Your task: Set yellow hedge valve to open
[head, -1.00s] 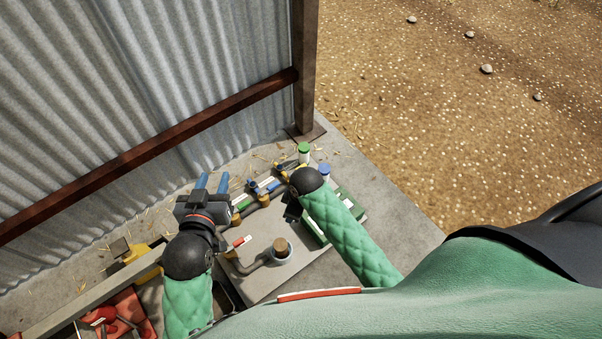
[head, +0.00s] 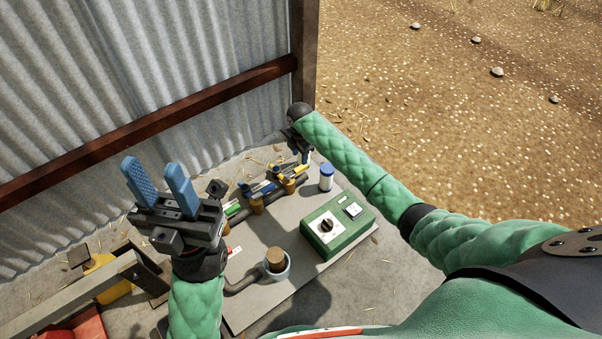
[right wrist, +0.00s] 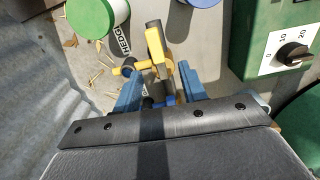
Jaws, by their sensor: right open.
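The yellow valve shows in the right wrist view (right wrist: 158,52), its lever pointing up the picture with a dark tip. A white "HEDGE" label (right wrist: 123,40) lies beside it. My right gripper (right wrist: 160,92) is open, its blue fingers apart on either side of the valve's lower part; I cannot tell if they touch it. In the head view the yellow valve (head: 300,169) is at the far end of the pipe row, just below my right gripper (head: 303,153). My left gripper (head: 160,180) is open and empty, raised left of the board.
Blue (head: 263,187) and green (head: 232,208) valves sit along the same pipe. A blue-lidded pot (head: 326,178), a green dial box (head: 338,224) and a corked cup (head: 275,264) stand on the board. The corrugated wall (head: 110,70) rises close behind.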

